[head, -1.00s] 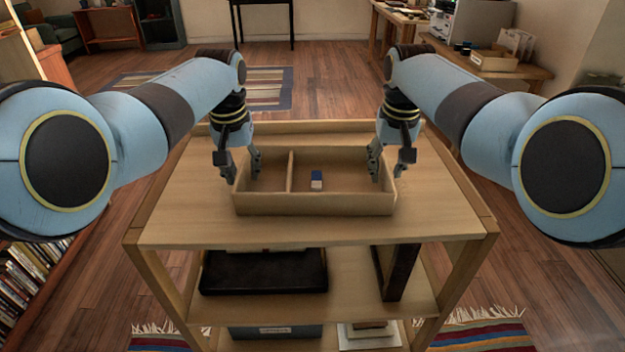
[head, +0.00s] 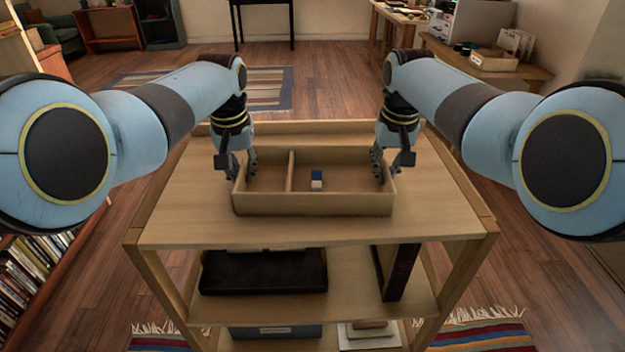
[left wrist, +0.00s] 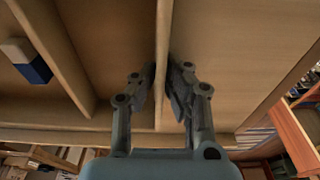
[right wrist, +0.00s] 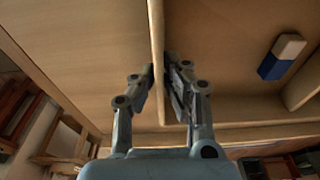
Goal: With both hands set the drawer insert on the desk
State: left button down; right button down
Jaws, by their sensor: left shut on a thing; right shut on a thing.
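The drawer insert (head: 315,204) is a shallow wooden tray with one divider, resting on the top of a wooden cart. A small blue and white block (head: 317,179) lies in its larger right compartment. My left gripper (head: 243,174) is shut on the insert's left end wall, which shows between its fingers in the left wrist view (left wrist: 162,80). My right gripper (head: 383,174) is shut on the right end wall, seen between its fingers in the right wrist view (right wrist: 158,75). The desk cannot be told for certain; a wooden desk (head: 500,70) stands at the back right.
The cart top (head: 190,215) is clear around the insert. Its lower shelf holds a black case (head: 263,272) and a dark upright book (head: 397,272). A bookshelf (head: 35,265) stands at left; striped rugs lie on the floor.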

pick_arm(q)
jog(key=shift+r, duration=0.1)
pick_arm(e)
jog(key=shift+r, duration=0.1)
